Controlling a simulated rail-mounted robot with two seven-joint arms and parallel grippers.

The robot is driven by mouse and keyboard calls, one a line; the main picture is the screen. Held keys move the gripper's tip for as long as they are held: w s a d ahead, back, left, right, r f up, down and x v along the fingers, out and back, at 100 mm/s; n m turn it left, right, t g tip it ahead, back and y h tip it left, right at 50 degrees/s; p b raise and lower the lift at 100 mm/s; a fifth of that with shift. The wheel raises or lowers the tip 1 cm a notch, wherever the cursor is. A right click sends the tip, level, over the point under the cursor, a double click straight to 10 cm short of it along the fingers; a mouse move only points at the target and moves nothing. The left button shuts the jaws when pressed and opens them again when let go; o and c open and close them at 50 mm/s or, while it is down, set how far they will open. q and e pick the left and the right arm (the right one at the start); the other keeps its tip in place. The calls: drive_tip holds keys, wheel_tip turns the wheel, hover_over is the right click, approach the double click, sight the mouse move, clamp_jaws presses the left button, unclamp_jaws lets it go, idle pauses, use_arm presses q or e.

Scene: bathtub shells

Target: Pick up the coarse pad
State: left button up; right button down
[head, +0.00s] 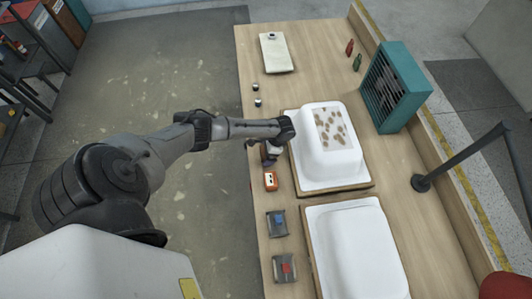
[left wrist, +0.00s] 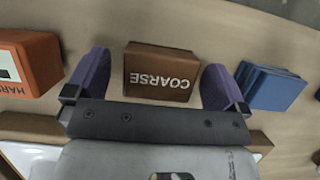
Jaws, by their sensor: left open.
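The coarse pad (left wrist: 160,62) is a brown block with white "COARSE" lettering, on the wooden table in the left wrist view. My left gripper (left wrist: 154,84) is open, with one purple finger on each side of the pad. Small gaps show between the pad and both fingers. In the head view my left gripper (head: 268,155) is low over the table, beside the left side of the upper white shell, and I cannot make out the pad there. My right gripper is not in view.
An orange block (left wrist: 30,62) and a blue block (left wrist: 272,86) flank the pad. The upper white shell (head: 310,160) has brown spots; a second shell (head: 352,250) lies below. Two grey trays (head: 277,222) (head: 285,267) line the table's left edge. A teal fan box (head: 395,88) stands right.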

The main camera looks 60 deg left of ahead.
sight(263, 153)
use_arm(q)
drive_tip(key=shift+f, duration=0.15)
drive_tip(key=shift+c, duration=0.4)
drive_tip(key=c, duration=0.9)
drive_tip(key=shift+r, duration=0.2)
drive_tip(key=shift+c, duration=0.2)
drive_tip(key=shift+r, duration=0.3)
drive_tip(key=r, duration=0.2)
drive_tip(key=r+p, duration=0.1)
drive_tip(key=shift+d+r, duration=0.3)
drive_tip(key=shift+r, duration=0.05)
drive_tip(key=d+r, duration=0.6)
drive_tip(key=d, duration=0.5)
drive_tip(key=shift+w+r+p, duration=0.2)
drive_tip(key=shift+w+p, duration=0.15)
drive_tip(key=shift+p, duration=0.1)
